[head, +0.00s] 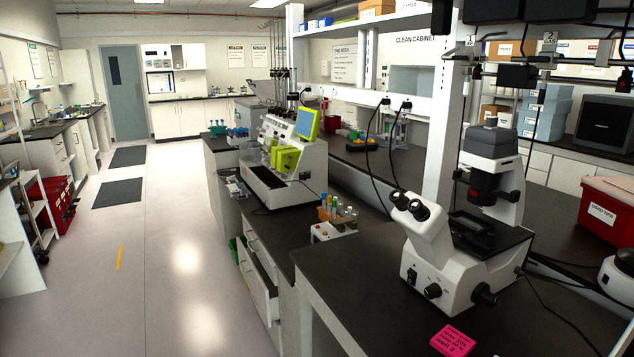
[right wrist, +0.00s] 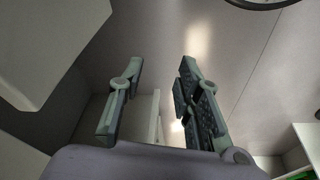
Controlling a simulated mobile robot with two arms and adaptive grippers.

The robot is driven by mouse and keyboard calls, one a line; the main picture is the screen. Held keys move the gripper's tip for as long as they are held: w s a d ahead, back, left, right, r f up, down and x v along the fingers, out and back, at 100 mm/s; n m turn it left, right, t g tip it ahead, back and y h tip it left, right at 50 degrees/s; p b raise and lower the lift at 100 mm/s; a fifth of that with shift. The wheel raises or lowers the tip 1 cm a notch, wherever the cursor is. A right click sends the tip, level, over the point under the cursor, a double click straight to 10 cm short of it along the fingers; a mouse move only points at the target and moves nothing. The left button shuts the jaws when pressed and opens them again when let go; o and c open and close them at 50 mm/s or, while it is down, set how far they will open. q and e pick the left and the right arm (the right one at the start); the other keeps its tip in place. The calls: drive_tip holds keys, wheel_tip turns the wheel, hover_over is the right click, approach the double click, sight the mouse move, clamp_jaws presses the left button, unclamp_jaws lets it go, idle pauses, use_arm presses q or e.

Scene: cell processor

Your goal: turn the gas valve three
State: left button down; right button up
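A row of dark gas fittings hangs under a rail at the upper right of the head view. One small hanging tag reads 1 (head: 470,41) and another reads 2 (head: 549,43). Neither gripper shows in the head view.
A red bin (head: 608,210) stands at the right. The aisle floor (head: 155,250) at left is clear.

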drive_tip(key=s+f, duration=0.3)
drive_tip(key=f, duration=0.5)
drive_tip(key=s+f, duration=0.3)
drive_tip(key=f, duration=0.5)
drive_tip(key=s+d+f+g, duration=0.1)
drive_tip(key=s+d+f, duration=0.2)
drive_tip(key=s+f, duration=0.8)
drive_tip(key=s, duration=0.2)
drive_tip(key=shift+s+d+g, duration=0.15)
drive_tip(key=shift+s+g, duration=0.25)
drive_tip(key=shift+f, duration=0.1)
